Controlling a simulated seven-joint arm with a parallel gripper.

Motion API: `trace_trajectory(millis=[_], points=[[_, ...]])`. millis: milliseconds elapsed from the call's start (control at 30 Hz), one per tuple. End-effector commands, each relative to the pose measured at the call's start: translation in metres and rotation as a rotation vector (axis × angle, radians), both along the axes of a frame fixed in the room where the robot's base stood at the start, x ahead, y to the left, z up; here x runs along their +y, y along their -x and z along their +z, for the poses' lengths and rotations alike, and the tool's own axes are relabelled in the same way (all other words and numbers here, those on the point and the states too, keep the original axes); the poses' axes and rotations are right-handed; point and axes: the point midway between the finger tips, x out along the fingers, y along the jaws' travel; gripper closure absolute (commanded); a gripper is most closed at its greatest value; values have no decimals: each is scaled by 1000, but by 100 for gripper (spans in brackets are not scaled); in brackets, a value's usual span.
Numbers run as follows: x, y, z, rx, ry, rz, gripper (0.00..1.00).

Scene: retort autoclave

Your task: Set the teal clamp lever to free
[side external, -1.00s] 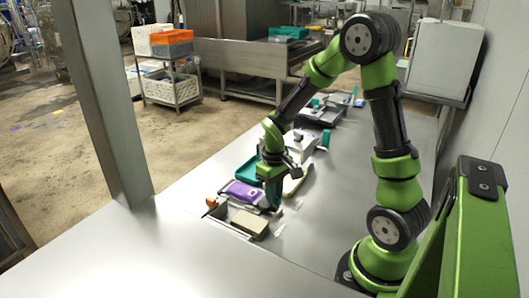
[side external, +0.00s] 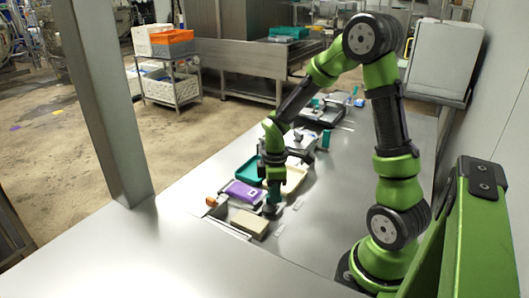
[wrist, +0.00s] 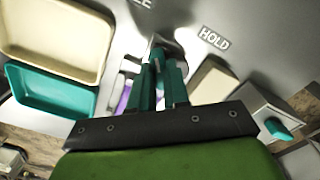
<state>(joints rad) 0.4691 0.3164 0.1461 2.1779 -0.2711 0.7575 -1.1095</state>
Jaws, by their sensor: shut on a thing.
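My gripper (wrist: 163,75) has teal fingers and points down at the bench in the wrist view. It is shut on the teal clamp lever (wrist: 157,60), which is mostly hidden between the fingers and hard to tell from them. A grey metal mount (wrist: 165,42) shows just past the fingertips. A HOLD label (wrist: 215,38) lies to its right, and a partly cut-off label ending in E (wrist: 143,3) lies above it to the left. In the side view my gripper (side external: 271,207) is low at the bench, beside the purple packet. The lever's exact angle cannot be told.
A cream tray (wrist: 96,52) and a teal tray (wrist: 88,100) lie close by on the left. A purple packet (side external: 243,193) and a tan block (side external: 249,224) sit beside my gripper. A grey box with a teal knob (wrist: 278,128) stands at the right. The near bench is clear.

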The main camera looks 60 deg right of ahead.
Motion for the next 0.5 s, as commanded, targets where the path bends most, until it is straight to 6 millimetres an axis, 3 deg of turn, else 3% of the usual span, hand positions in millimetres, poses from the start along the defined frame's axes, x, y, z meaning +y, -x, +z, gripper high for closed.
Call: trace_trajectory(millis=[500], points=[[-1,0,1,1,1,155,100]])
